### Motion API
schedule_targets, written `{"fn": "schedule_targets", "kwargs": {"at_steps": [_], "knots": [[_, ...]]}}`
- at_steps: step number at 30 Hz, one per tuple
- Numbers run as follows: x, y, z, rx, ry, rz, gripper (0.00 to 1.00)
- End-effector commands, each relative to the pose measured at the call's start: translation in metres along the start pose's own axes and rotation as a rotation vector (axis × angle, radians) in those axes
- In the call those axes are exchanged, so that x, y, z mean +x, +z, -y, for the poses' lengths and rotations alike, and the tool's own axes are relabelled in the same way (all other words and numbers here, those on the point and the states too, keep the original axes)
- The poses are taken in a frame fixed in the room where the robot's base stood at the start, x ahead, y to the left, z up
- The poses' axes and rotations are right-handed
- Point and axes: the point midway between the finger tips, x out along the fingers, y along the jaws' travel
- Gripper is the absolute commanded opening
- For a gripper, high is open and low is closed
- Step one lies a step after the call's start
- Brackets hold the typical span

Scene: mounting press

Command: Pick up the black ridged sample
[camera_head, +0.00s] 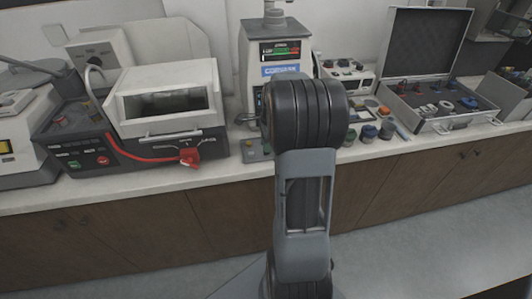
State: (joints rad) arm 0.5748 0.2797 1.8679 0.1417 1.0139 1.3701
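I cannot single out the black ridged sample in this view. Several small dark and coloured pieces stand on the counter right of my arm, among them a dark green one (350,137), a blue one (368,132) and a green one (387,130). An open silver case (443,124) at the right holds several small dark, reddish and ring-shaped pieces, too small to tell apart. My arm rises in the middle of the view and hides part of the counter. My gripper does not show; the arm's upper links block the area behind them.
A press (272,52) with a blue label stands behind my arm. The counter's front strip (110,186) is clear at left.

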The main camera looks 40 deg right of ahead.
Motion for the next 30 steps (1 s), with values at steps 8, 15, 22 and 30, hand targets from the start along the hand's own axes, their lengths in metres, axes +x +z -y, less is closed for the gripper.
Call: {"fn": "schedule_targets", "kwargs": {"at_steps": [8,15,22,30], "knots": [[0.027,-0.001,0.000,0.000,0.001,0.000,0.29],[0.028,-0.001,0.000,0.000,0.000,0.000,0.29],[0.027,-0.001,0.000,-0.001,0.000,0.000,0.09],[0.027,-0.001,0.000,0.000,0.000,0.000,0.00]]}}
